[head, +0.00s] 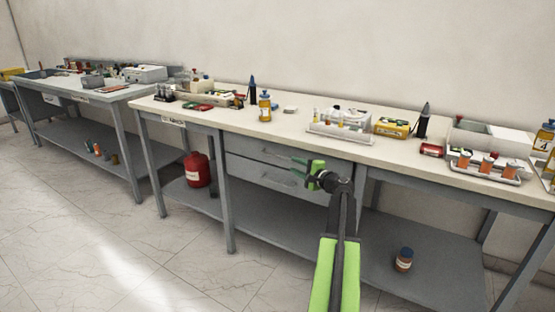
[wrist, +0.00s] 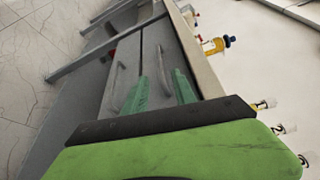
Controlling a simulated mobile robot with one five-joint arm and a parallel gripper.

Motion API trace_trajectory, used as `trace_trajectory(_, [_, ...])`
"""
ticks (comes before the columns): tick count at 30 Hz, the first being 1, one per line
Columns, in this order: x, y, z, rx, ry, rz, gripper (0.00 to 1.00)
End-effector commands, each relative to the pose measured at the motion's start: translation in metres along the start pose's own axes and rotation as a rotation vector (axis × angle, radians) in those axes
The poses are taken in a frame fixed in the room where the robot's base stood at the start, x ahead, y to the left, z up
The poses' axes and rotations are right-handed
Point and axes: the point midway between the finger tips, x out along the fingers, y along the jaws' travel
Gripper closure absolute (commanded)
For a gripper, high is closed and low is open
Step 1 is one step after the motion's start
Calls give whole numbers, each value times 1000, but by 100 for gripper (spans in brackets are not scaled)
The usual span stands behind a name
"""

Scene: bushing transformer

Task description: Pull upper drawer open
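The upper drawer (head: 246,146) is a grey front just under the bench top. It looks shut, flush with the lower drawer (head: 246,169). My gripper (head: 294,167) is in front of the drawers, its green fingers apart and empty. In the wrist view the picture is turned sideways, and the upper drawer (wrist: 150,42) is on the side nearer the bench top. Its bar handle (wrist: 161,72) appears between the fingertips of my gripper (wrist: 161,77). I cannot tell whether the fingers touch it. The lower drawer's handle (wrist: 117,82) lies outside the left finger.
The cream bench top (head: 280,125) above the drawers carries bottles, a test tube rack (head: 340,124) and trays. A red canister (head: 197,169) and a small jar (head: 403,259) stand on the lower shelf (head: 290,222). The floor in front at left is clear.

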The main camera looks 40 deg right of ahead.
Motion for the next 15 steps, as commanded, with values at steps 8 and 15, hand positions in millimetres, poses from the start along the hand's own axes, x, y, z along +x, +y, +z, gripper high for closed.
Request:
trace_trajectory(8, [75, 1, -2, -1, -2, 1, 68])
trace_trajectory(15, [119, 1, -2, -1, -1, 1, 68])
